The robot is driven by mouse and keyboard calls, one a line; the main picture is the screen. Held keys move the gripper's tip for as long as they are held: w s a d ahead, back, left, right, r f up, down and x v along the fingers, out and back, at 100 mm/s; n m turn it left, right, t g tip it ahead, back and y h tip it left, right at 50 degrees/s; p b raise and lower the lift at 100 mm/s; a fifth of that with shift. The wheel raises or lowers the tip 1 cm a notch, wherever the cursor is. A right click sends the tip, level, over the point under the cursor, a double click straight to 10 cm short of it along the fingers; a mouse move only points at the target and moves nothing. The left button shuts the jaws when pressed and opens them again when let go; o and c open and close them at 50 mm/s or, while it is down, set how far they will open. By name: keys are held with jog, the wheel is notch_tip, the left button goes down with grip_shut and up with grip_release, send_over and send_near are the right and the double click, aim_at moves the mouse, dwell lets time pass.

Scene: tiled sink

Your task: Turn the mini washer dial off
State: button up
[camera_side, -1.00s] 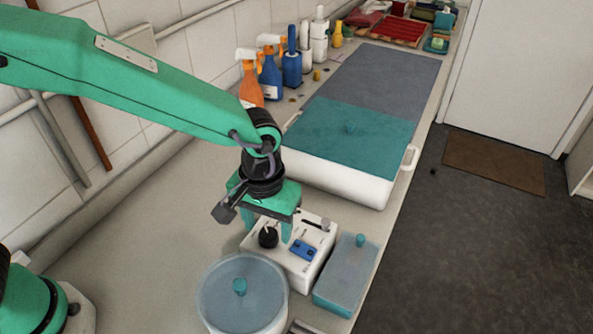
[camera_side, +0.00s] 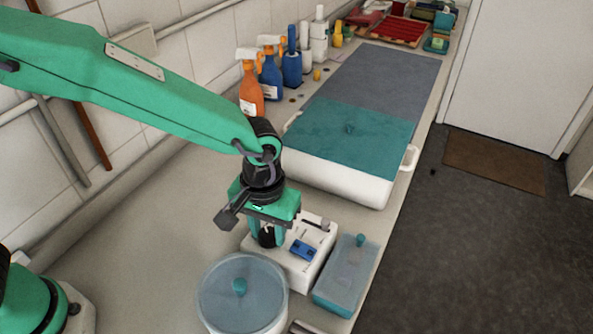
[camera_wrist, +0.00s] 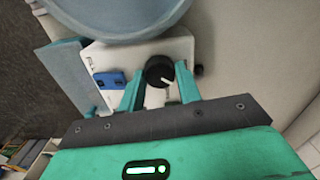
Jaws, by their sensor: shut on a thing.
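The mini washer panel is a white box (camera_side: 312,247) on the counter, also in the wrist view (camera_wrist: 180,47). Its black round dial (camera_wrist: 159,71) has a white pointer line aimed toward the lower right in the wrist view. In the side view the dial (camera_side: 267,240) is partly hidden by my fingers. My gripper (camera_wrist: 159,68) is over the box with one green finger on each side of the dial, shut on it. It also shows in the side view (camera_side: 266,236).
A blue switch (camera_side: 303,250) and a grey slider knob (camera_side: 325,224) are on the same box. A large white basin (camera_side: 345,187) is behind.

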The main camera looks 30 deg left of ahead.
aim_at(268, 233)
jog(key=shift+n, duration=0.3)
jog(key=n, duration=0.7)
dwell(0.6)
jog(key=o, duration=1)
jog(key=shift+r, duration=0.2)
jog(key=shift+r, duration=3.75)
